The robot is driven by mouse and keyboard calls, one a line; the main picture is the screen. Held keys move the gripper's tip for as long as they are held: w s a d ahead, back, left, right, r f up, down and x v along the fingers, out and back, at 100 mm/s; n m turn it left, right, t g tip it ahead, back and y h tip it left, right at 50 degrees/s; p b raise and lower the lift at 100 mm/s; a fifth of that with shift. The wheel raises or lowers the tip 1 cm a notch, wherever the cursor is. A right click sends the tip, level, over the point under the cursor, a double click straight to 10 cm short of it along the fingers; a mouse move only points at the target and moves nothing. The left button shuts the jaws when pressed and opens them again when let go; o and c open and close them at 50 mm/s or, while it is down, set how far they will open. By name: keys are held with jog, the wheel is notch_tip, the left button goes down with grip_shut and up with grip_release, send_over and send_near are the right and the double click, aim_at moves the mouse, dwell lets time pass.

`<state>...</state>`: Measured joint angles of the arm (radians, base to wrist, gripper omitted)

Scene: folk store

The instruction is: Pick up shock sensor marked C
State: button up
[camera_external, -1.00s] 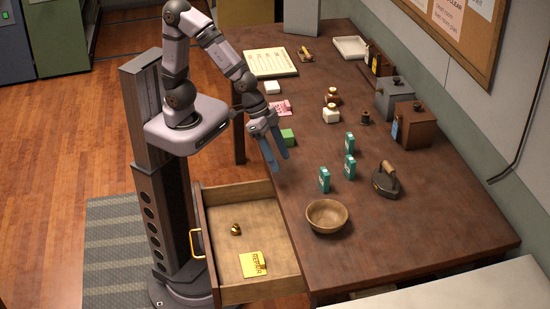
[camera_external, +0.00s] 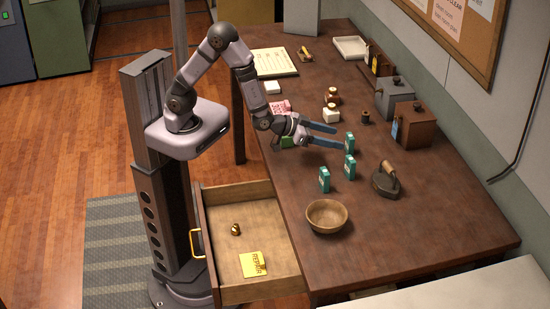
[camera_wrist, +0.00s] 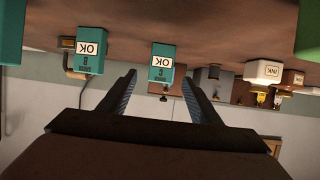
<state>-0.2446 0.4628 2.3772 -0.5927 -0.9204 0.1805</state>
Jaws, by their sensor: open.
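Three small teal boxes, likely the sensors, stand upright on the table. In the external view they are the far box (camera_external: 349,142), the middle box (camera_external: 349,167) and the near box (camera_external: 324,180). The wrist view is upside down; two boxes there (camera_wrist: 162,62) (camera_wrist: 90,48) show white "OK" labels, and a third teal edge (camera_wrist: 10,38) is cut off at left. No letter C is legible. My gripper (camera_external: 338,138) is open and empty, fingers pointing at the far box. In the wrist view one box appears between the fingertips (camera_wrist: 159,77); contact is not clear.
A flat iron (camera_external: 386,182) and a wooden bowl (camera_external: 327,216) stand nearer the table's front. A green block (camera_external: 287,141) is under my wrist. The drawer (camera_external: 285,262) is open.

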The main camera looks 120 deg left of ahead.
aim_at(347, 139)
jog(key=shift+w+a, duration=0.1)
jog(key=shift+p+x, duration=1.2)
jog(key=shift+x, duration=2.35)
jog(key=shift+a+r, duration=0.1)
jog(key=shift+r, duration=0.05)
jog(key=c, duration=1.2)
